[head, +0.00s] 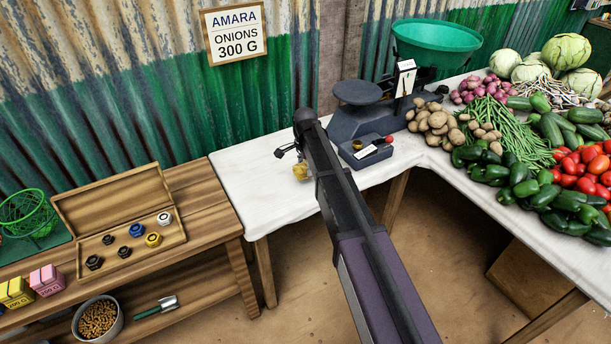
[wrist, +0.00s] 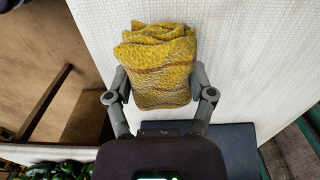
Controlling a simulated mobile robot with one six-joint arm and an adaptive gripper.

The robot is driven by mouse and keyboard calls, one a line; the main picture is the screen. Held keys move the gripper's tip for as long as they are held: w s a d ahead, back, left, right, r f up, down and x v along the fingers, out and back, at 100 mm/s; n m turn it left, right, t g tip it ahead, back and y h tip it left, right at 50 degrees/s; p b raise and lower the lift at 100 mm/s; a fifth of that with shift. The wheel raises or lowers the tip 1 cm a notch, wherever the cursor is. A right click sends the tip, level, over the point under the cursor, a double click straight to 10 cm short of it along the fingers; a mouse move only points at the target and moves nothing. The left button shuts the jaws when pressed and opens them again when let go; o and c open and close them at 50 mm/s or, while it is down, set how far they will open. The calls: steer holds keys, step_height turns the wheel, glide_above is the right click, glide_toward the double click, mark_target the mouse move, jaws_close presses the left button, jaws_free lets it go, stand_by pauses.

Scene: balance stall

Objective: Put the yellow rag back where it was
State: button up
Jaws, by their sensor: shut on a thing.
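The yellow rag (wrist: 160,50) is folded into a bundle with faint brownish bands. It fills the space between the two fingers of my gripper (wrist: 159,78), which is shut on it. In the head view a small part of the rag (head: 300,171) shows over the white tabletop (head: 258,178), left of my arm. My gripper (head: 294,156) is partly hidden there by my arm. The wrist view shows the white surface behind the rag; I cannot tell whether the rag touches it.
A dark scale (head: 368,122) with a green pan (head: 437,42) and a small open box (head: 366,155) stand right of my arm. Vegetables, with green peppers (head: 492,170), crowd the right side. A wooden bench (head: 205,215) with an open case (head: 120,215) stands left. The white table's left end is clear.

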mark_target(305, 174)
steer(key=shift+f+b, duration=1.5)
steer(key=shift+f, duration=0.25)
steer(key=shift+d+f, duration=0.1)
steer(key=o, duration=1)
steer(key=shift+c, duration=0.2)
step_height(305, 174, up, 12)
steer(key=p, duration=1.2)
